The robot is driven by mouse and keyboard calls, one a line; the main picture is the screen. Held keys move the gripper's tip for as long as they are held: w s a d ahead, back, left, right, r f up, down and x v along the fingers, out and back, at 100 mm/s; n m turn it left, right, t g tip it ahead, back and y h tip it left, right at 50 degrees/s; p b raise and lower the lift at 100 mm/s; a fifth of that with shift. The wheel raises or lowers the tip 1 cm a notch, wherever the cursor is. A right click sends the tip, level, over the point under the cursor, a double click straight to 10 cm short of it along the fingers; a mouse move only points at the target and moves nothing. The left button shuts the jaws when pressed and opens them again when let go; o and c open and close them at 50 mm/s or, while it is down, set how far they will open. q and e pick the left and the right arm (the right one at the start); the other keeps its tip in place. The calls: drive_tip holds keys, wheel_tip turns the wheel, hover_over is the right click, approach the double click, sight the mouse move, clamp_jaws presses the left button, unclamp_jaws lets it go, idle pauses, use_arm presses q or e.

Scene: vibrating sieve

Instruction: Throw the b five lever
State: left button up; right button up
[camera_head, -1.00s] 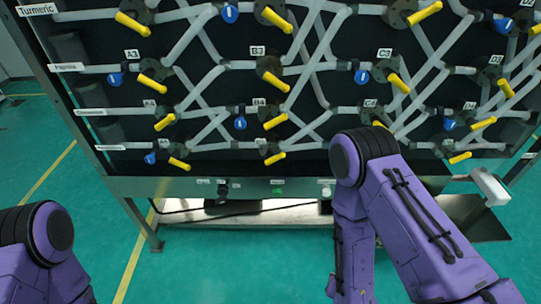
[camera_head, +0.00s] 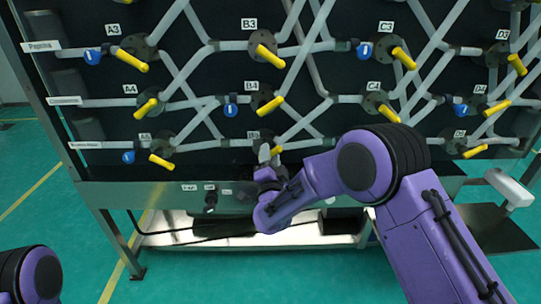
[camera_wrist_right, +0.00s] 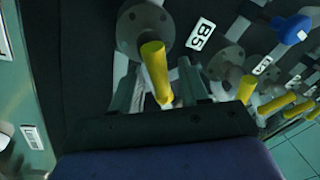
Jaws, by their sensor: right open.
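The B5 lever is a yellow handle (camera_head: 277,151) on a grey round valve in the lowest row of the panel, below its partly hidden B5 label (camera_head: 253,134). My right gripper (camera_head: 268,160) is at this valve and partly covers it. In the right wrist view the yellow lever (camera_wrist_right: 155,70) stands between the two grey fingers of my right gripper (camera_wrist_right: 158,88), beside the B5 label (camera_wrist_right: 200,34). The fingers are apart; I cannot tell whether either touches the lever. My left gripper is out of view; only part of the left arm shows.
The B4 lever (camera_head: 270,106) is just above, and the A5 lever (camera_head: 161,161) is to the left in the lowest row. Grey pipes and blue handles (camera_head: 231,110) surround the valves. A metal ledge (camera_head: 130,195) with switches runs below.

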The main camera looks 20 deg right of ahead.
drive_tip(key=shift+w+d+r, duration=0.1)
drive_tip(key=shift+w+d, duration=0.1)
drive_tip(key=shift+w, duration=0.3)
